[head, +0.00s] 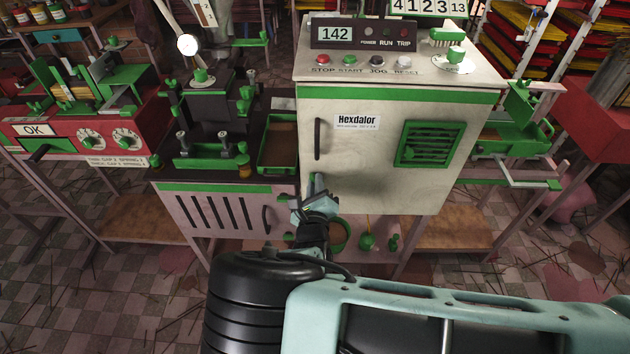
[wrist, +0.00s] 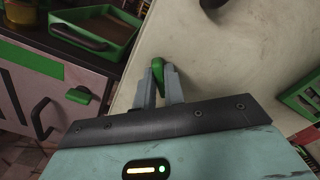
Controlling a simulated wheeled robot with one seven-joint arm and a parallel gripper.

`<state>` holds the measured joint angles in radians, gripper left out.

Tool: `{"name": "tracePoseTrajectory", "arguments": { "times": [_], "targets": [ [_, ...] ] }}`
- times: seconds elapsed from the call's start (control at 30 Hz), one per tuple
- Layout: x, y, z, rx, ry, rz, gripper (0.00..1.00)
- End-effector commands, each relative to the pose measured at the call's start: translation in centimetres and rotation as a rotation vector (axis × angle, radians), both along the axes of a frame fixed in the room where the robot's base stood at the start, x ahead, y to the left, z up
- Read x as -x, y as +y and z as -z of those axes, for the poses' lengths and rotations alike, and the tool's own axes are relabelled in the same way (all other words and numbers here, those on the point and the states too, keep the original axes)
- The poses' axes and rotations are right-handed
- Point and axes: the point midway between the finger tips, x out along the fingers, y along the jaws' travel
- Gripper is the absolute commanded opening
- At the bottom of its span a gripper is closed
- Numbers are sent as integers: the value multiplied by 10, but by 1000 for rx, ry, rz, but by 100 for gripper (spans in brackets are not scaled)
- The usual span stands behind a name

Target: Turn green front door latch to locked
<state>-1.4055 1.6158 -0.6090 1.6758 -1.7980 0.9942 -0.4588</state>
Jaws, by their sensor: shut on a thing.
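The green latch (wrist: 157,73) is on the pale front door (wrist: 215,60), and it sits between the two grey fingers of my gripper (wrist: 160,84). The fingers are shut on it. In the head view my gripper (head: 318,188) is at the lower left of the cabinet's front door (head: 365,185), below the dark vertical handle (head: 317,139). The latch cannot be made out clearly in the head view, where my gripper and wrist cover that spot.
A green vent (head: 426,144) is on the door's right half. A green tray (head: 278,145) and a black bench with green fixtures (head: 205,145) stand close to the left. A lower cabinet with a dark handle (head: 265,220) is below the bench.

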Motion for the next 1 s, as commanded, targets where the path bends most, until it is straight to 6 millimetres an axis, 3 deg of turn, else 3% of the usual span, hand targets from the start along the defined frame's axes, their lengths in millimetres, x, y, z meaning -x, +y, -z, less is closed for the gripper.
{"name": "tracePoseTrajectory", "arguments": {
  "times": [1.0],
  "targets": [
    [0,-5,-2,-912,-30,1,0]
  ]
}}
